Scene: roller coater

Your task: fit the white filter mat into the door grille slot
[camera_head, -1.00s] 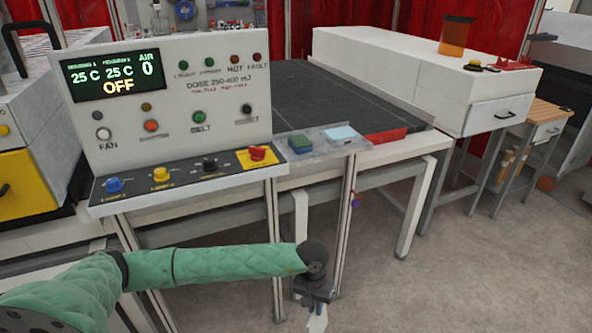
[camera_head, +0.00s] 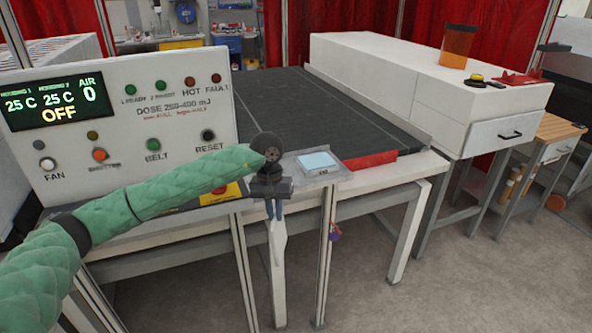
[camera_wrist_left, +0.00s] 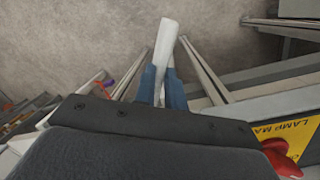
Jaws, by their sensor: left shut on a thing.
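My left gripper (camera_head: 273,212) hangs fingers down in front of the control console, its arm coming in from the left. Its blue fingers are shut on a thin white piece, apparently the white filter mat (camera_head: 278,240), which points down below them. In the left wrist view the mat (camera_wrist_left: 166,42) sticks out edge-on between the two blue fingertips (camera_wrist_left: 160,88), over the grey floor. In the head view its lower end is hard to tell from a white leg behind it. I cannot make out the door grille slot in either view. My right gripper is not in view.
The control console (camera_head: 130,120) with its display is at the left, partly behind my arm. A small shelf (camera_head: 334,175) with a pale blue-white pad (camera_head: 318,161) is just right of my gripper. A dark conveyor bed (camera_head: 340,115) lies behind. Open floor (camera_head: 450,280) is at the lower right.

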